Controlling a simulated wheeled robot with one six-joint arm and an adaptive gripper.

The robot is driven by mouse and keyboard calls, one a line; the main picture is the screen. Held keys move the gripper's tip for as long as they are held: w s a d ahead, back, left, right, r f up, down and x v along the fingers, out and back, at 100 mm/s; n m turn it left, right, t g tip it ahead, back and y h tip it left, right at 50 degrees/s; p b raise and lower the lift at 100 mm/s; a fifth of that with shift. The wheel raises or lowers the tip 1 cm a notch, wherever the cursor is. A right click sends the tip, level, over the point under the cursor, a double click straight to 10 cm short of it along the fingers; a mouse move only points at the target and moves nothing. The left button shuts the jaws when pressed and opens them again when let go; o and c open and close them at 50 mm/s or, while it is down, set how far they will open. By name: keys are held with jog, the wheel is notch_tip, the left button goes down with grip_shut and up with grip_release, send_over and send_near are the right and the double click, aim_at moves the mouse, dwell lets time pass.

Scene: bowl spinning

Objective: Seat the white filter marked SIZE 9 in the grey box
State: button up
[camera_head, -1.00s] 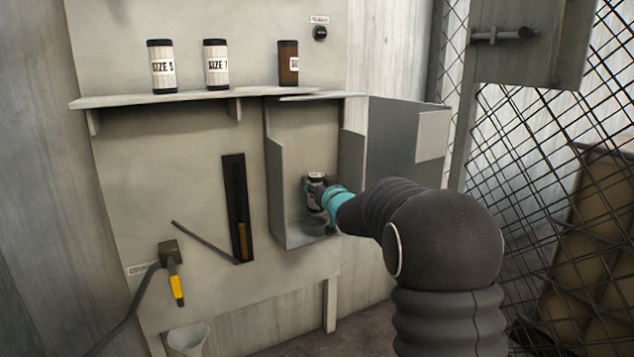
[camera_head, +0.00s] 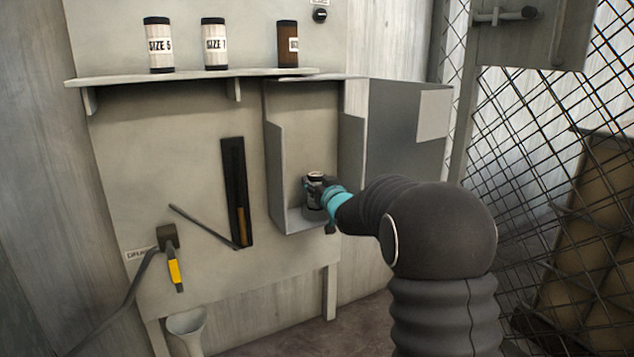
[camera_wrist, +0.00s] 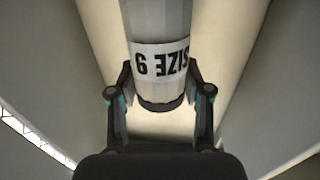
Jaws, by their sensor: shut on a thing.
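The white filter (camera_wrist: 158,22) marked SIZE 9 has dark end caps and shows inverted in the wrist view. My gripper (camera_wrist: 160,72) is shut on it, one finger on each side. In the head view my gripper (camera_head: 319,190) holds the filter (camera_head: 315,177) roughly upright inside the open grey box (camera_head: 275,170). The filter is low in the box, over the round holder (camera_head: 313,215) at its floor. My gripper partly hides its lower end, so I cannot tell whether it is fully in the holder.
The box door (camera_head: 400,135) stands open at the right. Above, a shelf (camera_head: 190,77) carries two white canisters (camera_head: 159,45) (camera_head: 215,45) and a brown one (camera_head: 287,45). A yellow-handled tool (camera_head: 175,270) hangs at the left. A wire fence (camera_head: 545,110) bounds the right.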

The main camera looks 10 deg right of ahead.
jog(key=shift+s+f, duration=0.1)
jog(key=shift+f, duration=0.35)
dwell(0.3)
jog(key=o, duration=1.3)
jog(key=shift+c, duration=0.2)
jog(key=s+d, duration=0.2)
jog(key=s, duration=0.9)
jog(key=shift+s+d, duration=0.15)
jog(key=shift+s, duration=0.2)
